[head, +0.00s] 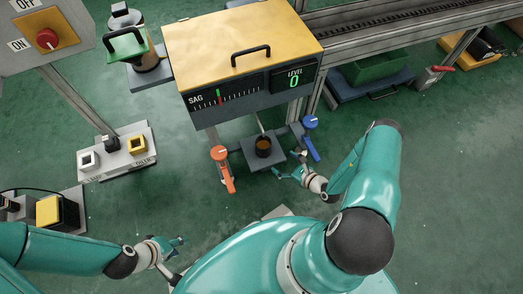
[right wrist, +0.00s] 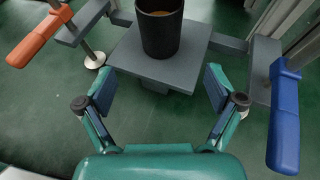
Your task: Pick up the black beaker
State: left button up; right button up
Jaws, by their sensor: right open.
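The black beaker (head: 263,147) stands upright on a small grey platform (head: 251,160) below the yellow-topped machine. It holds something brown. It also shows at the top of the right wrist view (right wrist: 159,32), its upper rim near the frame's edge. My right gripper (head: 289,167) is close to the platform's right front side. In the right wrist view its two fingers (right wrist: 158,90) are spread wide, with the beaker beyond and between them, apart from it. My left gripper (head: 178,248) is at the lower left, far from the beaker; its fingers look apart with nothing between them.
An orange lever (head: 223,170) stands left of the platform and a blue lever (head: 311,138) right of it; both flank the beaker. The yellow-topped machine (head: 240,40) with a "LEVEL 0" display overhangs behind. A switch panel (head: 117,154) stands at left. Green floor lies open in front.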

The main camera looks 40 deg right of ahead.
jog(key=b+x, duration=0.2)
jog(key=x, duration=0.5)
jog(key=shift+w+f, duration=0.2)
jog(key=shift+w, duration=0.1)
jog(key=b+x, duration=0.2)
jog(key=x, duration=0.2)
jog(key=shift+w+f+b, duration=0.1)
jog(key=shift+w+b, duration=0.3)
jog(key=shift+w, duration=0.15)
jog(key=c, duration=1.3)
